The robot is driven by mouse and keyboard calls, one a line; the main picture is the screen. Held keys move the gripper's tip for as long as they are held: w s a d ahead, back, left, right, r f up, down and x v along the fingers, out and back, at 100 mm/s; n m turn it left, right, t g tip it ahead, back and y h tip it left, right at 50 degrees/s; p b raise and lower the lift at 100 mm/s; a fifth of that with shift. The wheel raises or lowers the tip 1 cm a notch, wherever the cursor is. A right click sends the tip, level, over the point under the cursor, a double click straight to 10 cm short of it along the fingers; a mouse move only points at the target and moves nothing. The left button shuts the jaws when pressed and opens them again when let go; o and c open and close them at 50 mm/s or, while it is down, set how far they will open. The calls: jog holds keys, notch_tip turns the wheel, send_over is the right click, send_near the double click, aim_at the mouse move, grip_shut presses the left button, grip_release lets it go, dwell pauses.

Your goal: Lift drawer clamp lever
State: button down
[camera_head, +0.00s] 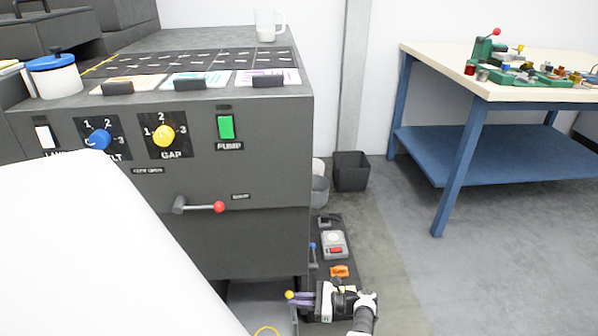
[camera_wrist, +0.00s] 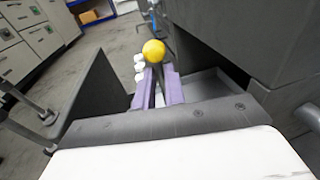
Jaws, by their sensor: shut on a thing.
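A lever with a yellow ball knob (camera_head: 289,294) sits low at the machine's right front corner, beside the open drawer space. My gripper (camera_head: 302,297) reaches it from the right, with its purple fingers pointing left. In the wrist view the yellow ball (camera_wrist: 153,50) stands just past the tips of my gripper (camera_wrist: 160,88). The fingers are shut on the lever's dark shaft, which is mostly hidden between them. A dark grey drawer (camera_wrist: 215,88) shows to the right of the fingers in the wrist view.
The dark machine (camera_head: 210,245) carries a separate red-ball lever (camera_head: 219,207) higher on its front. A dark bin (camera_head: 350,171) and a mat with small devices (camera_head: 334,244) lie behind my gripper. A blue-legged table (camera_head: 480,90) stands right. Floor between is clear.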

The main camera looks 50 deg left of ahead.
jog(key=c, duration=1.5)
grip_release()
jog(key=shift+o, duration=0.2)
jog(key=shift+w, duration=0.1)
jog(key=b+v, duration=0.3)
jog(key=v, duration=1)
jog(key=shift+w+d+b, duration=0.2)
jog(key=shift+d+b, duration=0.1)
jog(key=shift+d, duration=0.05)
